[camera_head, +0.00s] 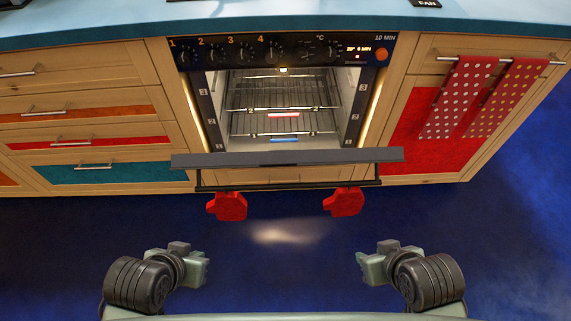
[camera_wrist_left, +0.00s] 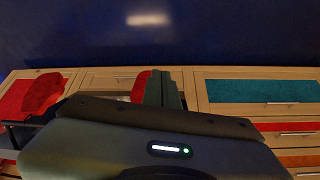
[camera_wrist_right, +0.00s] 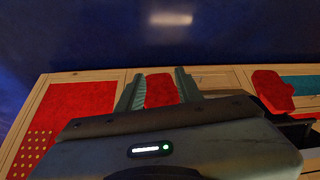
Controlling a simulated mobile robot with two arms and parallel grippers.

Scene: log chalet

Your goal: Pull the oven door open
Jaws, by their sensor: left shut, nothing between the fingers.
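The oven door (camera_head: 287,158) stands open in the head view, swung out and down and seen nearly edge-on below the lit oven cavity (camera_head: 283,105). Its dark handle bar (camera_head: 285,185) runs along its front, with two red oven mitts (camera_head: 227,206) (camera_head: 344,202) hanging there. My left gripper (camera_head: 206,268) is shut and empty, short of the door at lower left. Its fingers are together in the left wrist view (camera_wrist_left: 166,88). My right gripper (camera_head: 360,266) is open and empty, at lower right, also short of the door. Its fingers are apart in the right wrist view (camera_wrist_right: 158,90). Neither touches the door.
The control panel (camera_head: 285,50) is above the cavity, which holds wire racks (camera_head: 285,95). Wooden drawers (camera_head: 90,140) stand left. A red cupboard front (camera_head: 420,150) with dotted towels (camera_head: 458,95) on a rail stands right. The blue floor (camera_head: 280,260) between my grippers is clear.

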